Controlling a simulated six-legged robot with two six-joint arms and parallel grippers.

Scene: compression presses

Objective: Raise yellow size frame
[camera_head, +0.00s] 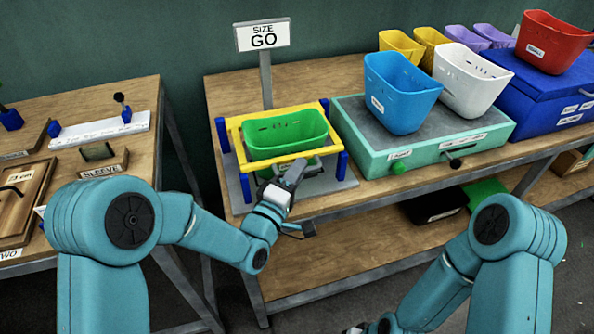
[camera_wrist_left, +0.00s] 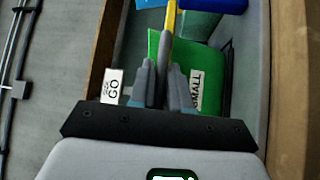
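The yellow size frame (camera_head: 232,133) is a rectangle of bars between blue posts on a grey base. A green bin (camera_head: 285,135) sits within it. The bin, with a "SMALL" label, also shows in the left wrist view (camera_wrist_left: 215,75). My left gripper (camera_head: 301,163) is at the frame's front bar, over the middle. In the left wrist view its fingers (camera_wrist_left: 163,75) are close together, with the yellow bar (camera_wrist_left: 171,18) running up from their tips. Whether they are shut on the bar is hidden. Only a dark sliver of my right gripper (camera_head: 356,328) shows at the bottom edge.
A "SIZE GO" sign (camera_head: 263,36) stands behind the frame. To its right is a teal press box (camera_head: 437,150) bearing a blue bin (camera_head: 400,92) and a white bin (camera_head: 468,80). A blue box (camera_head: 545,95) holds a red bin (camera_head: 553,42). A second table (camera_head: 80,112) is at left.

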